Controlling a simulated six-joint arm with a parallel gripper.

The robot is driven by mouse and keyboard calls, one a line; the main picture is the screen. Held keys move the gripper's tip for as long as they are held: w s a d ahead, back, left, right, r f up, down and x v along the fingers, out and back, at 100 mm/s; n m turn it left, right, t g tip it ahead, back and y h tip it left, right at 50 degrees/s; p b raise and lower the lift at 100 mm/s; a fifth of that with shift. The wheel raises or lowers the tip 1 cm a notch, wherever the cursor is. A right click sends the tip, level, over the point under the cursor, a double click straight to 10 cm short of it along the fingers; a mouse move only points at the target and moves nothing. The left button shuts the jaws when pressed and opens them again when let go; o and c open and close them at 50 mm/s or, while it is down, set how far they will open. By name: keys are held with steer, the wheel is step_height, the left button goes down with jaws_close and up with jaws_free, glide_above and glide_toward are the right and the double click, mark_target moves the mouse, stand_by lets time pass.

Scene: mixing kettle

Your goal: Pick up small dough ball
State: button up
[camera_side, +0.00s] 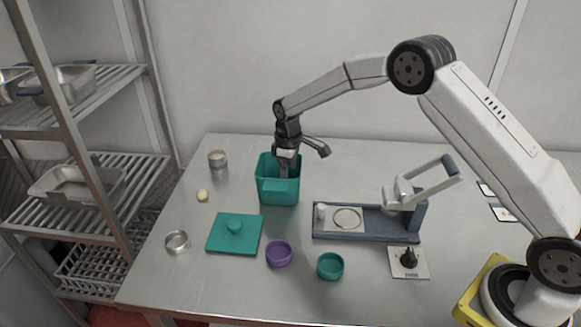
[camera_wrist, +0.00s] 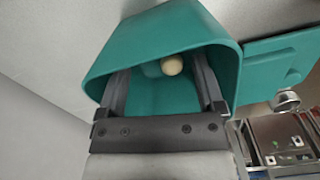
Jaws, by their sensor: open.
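A pale dough ball (camera_wrist: 172,65) lies inside the teal container (camera_wrist: 160,30) in the wrist view. The container also shows in the side view (camera_side: 278,190), upright on the table. My gripper (camera_side: 284,173) points down into it, with its fingers partly hidden by the container wall. In the wrist view my gripper (camera_wrist: 160,70) is open, and the ball appears between the two spread fingers, nearer the right one. I cannot tell whether a finger touches it. Another small pale ball (camera_side: 202,195) lies on the table to the container's left.
A teal lid (camera_side: 250,243) lies in front of the container. Purple (camera_side: 278,254) and teal (camera_side: 330,266) bowls stand nearby. A blue-based press (camera_side: 366,228) stands to the right. A metal ring (camera_side: 176,242) and a round tin (camera_side: 217,159) are at left. The container walls closely surround the fingers.

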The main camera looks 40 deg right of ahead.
steer(key=shift+f, duration=0.25)
steer(key=shift+f, duration=2.5)
jaws_close()
steer(key=shift+r, duration=0.15)
step_height(320, 180, up, 18)
steer(key=shift+s+a+f, duration=0.1)
steer(key=shift+f, duration=0.1)
